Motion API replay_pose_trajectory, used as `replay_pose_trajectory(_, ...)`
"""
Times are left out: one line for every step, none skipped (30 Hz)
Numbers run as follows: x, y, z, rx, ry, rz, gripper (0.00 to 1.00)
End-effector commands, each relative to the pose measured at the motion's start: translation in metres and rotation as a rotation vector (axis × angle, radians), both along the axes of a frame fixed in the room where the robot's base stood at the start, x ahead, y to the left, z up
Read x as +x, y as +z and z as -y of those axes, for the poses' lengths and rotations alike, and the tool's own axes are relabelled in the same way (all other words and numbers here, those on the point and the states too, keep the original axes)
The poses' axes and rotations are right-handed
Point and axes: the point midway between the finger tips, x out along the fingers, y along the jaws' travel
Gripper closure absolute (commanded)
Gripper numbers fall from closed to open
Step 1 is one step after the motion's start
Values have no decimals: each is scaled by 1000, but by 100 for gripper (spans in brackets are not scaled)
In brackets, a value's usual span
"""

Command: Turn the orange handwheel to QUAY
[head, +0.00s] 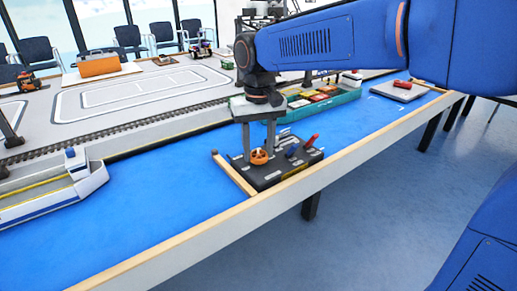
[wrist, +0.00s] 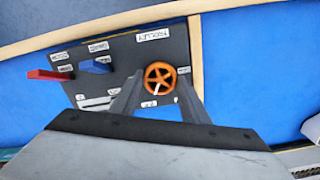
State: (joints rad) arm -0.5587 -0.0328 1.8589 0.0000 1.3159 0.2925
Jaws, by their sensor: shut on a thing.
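The orange handwheel (head: 259,157) stands on a dark control panel (head: 285,172) at the front edge of the blue table. In the wrist view the handwheel (wrist: 160,78) is a spoked ring with a white mark on its lower left part. My gripper (head: 258,148) points down over it, and its two fingers are shut on opposite sides of the wheel. In the wrist view my gripper (wrist: 159,84) covers part of the panel below the wheel. Small white labels lie around the wheel; I cannot read which one is QUAY.
A red lever (head: 312,140) and a blue lever (head: 291,151) stand on the same panel, right of the wheel. A wooden strip (head: 233,174) runs along the panel's left side. A white boat (head: 60,190) is at the left. A teal ship (head: 318,108) with containers lies behind.

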Motion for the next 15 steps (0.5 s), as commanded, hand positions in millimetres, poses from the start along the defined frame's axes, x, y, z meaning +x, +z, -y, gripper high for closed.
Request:
replay_pose_trajectory(0, 1, 0, 1, -1, 2, 81)
replay_pose_trajectory(0, 1, 0, 1, -1, 2, 81)
replay_pose_trajectory(0, 1, 0, 1, 0, 2, 81)
replay_pose_trajectory(0, 1, 0, 1, 0, 2, 81)
replay_pose_trajectory(0, 1, 0, 1, 0, 2, 81)
replay_pose_trajectory(1, 1, 0, 1, 0, 2, 81)
replay_pose_trajectory(1, 1, 0, 1, 0, 2, 81)
replay_pose_trajectory(1, 1, 0, 1, 0, 2, 81)
replay_pose_trajectory(1, 1, 0, 1, 0, 2, 54)
replay_pose_trajectory(1, 1, 0, 1, 0, 2, 47)
replay_pose_trajectory(0, 1, 0, 1, 0, 2, 40)
replay_pose_trajectory(0, 1, 0, 1, 1, 2, 40)
replay_pose_trajectory(0, 1, 0, 1, 1, 2, 40)
replay_pose_trajectory(0, 1, 0, 1, 1, 2, 40)
replay_pose_trajectory(0, 0, 0, 0, 1, 1, 40)
